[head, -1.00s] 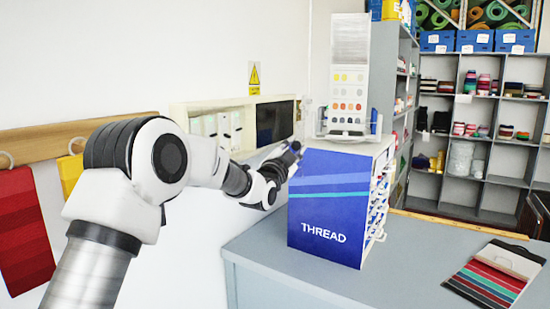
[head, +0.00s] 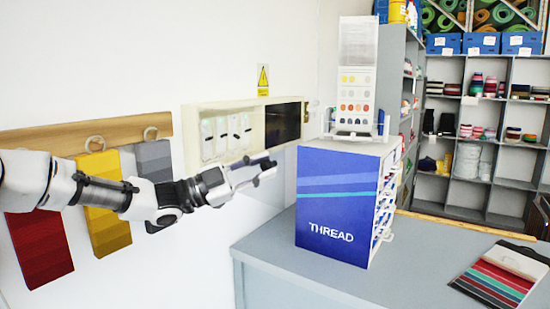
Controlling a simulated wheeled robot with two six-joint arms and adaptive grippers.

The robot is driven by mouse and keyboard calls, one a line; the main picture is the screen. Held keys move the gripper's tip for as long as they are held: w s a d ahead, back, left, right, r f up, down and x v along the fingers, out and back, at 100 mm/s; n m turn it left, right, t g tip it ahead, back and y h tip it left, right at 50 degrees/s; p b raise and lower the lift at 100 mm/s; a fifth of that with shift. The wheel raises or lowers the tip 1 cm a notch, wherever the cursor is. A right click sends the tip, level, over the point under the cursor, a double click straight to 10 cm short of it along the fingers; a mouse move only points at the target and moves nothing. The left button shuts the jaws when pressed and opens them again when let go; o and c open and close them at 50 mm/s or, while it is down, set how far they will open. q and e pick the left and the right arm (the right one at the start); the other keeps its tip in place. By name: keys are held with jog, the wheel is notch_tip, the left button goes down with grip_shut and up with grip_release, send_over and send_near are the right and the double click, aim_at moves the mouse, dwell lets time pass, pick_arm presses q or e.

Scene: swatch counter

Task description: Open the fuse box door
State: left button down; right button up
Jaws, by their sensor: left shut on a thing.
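The cream fuse box (head: 257,112) is fixed to the white wall left of the thread cabinet. Its left part shows pale switches, and its right part is a dark panel. The edges of its door are hard to make out. My left gripper (head: 266,167) is in front of the box's lower edge, below the dark panel, with its fingers pointing right. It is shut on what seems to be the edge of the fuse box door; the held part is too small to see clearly. My right gripper is not in view.
The blue thread cabinet (head: 335,215) stands on the grey counter (head: 300,280), close to the right of my left gripper, with a colour card stand (head: 355,92) on top. Red, yellow (head: 105,190) and grey swatches hang behind my left arm. A swatch board (head: 497,275) lies on the counter.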

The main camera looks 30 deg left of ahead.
pick_arm(q)
jog(key=shift+s+a+g+h, duration=0.25)
jog(key=shift+s+g+h, duration=0.05)
jog(key=shift+s, duration=0.2)
jog(key=c, duration=0.9)
grip_release()
notch_tip(320, 180, up, 10)
jog(key=shift+w, duration=0.1)
